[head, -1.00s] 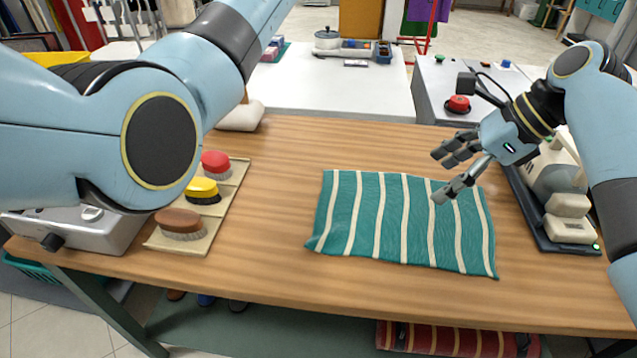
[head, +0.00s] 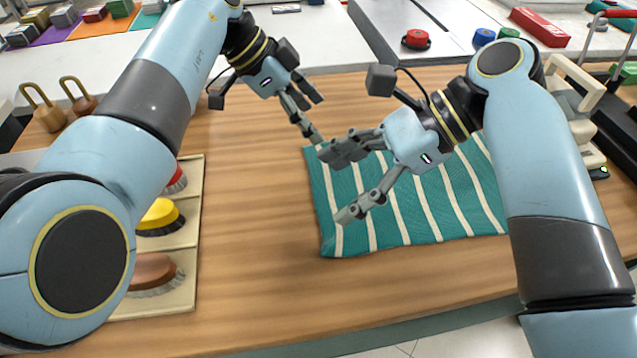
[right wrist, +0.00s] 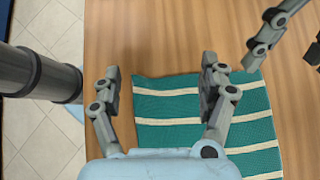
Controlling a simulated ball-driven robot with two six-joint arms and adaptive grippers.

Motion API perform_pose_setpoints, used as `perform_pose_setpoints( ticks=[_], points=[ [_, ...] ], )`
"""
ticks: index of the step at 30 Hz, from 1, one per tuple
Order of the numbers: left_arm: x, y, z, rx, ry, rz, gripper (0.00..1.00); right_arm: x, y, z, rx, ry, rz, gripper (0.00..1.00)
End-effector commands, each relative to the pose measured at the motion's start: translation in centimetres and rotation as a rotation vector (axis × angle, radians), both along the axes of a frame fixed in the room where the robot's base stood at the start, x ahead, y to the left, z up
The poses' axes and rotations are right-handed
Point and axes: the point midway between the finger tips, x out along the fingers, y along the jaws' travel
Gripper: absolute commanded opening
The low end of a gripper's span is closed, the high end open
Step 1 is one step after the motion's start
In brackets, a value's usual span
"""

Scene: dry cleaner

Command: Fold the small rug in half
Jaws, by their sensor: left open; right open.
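The small rug (head: 410,205), teal with cream stripes, lies flat and unfolded on the wooden table. It also shows in the right wrist view (right wrist: 170,134). My right gripper (head: 345,182) is open and empty above the rug's left part, and hides some of it. In the right wrist view its two fingers (right wrist: 160,85) stand wide apart near the rug's edge. My left gripper (head: 318,118) is open and empty by the rug's far left corner. I cannot tell whether it touches the rug there. One of its fingers shows in the right wrist view (right wrist: 262,45).
A tray (head: 187,205) with red, yellow and brown brushes lies on the left, partly behind my left arm. The wooden table (head: 255,240) is clear between tray and rug. A pressing device (head: 585,115) stands at the right. Red and blue buttons (head: 416,39) sit behind.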

Motion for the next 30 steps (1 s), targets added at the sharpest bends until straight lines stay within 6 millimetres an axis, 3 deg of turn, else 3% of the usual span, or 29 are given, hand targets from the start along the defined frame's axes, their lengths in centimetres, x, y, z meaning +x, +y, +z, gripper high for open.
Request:
perform_pose_setpoints(
  ticks=[9,17,28,30],
  points=[
    [0.0,0.1,-5.0,0.001,0.002,0.001,0.77,0.0,0.0,-4.9,-0.001,0.003,-0.001,0.77],
    [0.0,0.1,-7.5,0.000,-0.001,0.001,0.77,0.1,0.0,-7.5,-0.001,0.001,-0.002,0.77],
    [0.0,0.1,-7.7,0.001,0.001,0.002,0.77,0.1,0.0,-8.1,-0.001,0.001,-0.001,0.77],
    [-0.3,0.1,-7.8,0.001,0.002,0.001,0.74,0.3,0.0,-8.1,-0.001,0.000,-0.001,0.73]
  ],
)
